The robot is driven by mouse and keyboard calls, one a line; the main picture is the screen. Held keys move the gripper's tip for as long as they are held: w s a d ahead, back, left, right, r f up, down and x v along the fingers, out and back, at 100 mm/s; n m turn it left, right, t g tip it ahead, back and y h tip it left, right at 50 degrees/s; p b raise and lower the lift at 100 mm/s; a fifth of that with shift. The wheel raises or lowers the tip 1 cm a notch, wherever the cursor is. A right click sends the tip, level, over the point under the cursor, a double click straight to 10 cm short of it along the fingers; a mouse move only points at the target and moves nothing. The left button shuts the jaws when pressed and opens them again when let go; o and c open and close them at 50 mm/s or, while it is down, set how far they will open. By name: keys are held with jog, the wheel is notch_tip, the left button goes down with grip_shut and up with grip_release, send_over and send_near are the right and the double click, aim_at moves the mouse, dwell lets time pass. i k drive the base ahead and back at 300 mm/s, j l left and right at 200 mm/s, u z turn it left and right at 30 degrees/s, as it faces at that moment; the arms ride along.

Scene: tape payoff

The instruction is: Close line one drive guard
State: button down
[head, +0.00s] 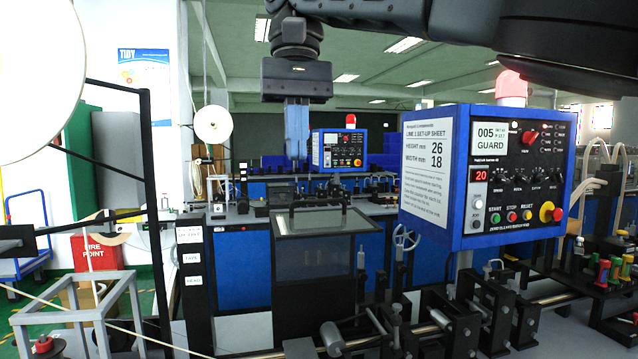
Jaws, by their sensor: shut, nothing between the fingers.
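My gripper (297,153) hangs from the top middle of the head view, fingers pointing down. Its fingers are together and hold nothing. Below and slightly right of it is a dark-framed box with a greyish see-through panel (320,223) and a dark bar handle along its upper edge; it looks like the drive guard. The gripper appears above it and apart from it. I cannot tell from this view whether the panel sits fully down. The blue control box (468,232) at right reads "005 GUARD" on its display, and its sheet (427,168) says "LINE 1 SET-UP SHEET".
A red beacon (511,88) tops the control box, which stands close on the right. Rollers and shafts (368,322) run along the front. A second blue control box (339,150) stands behind. A large white reel (38,62) and a grey frame (82,305) are at left.

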aim_at(312, 246)
jog(key=i, duration=1.1)
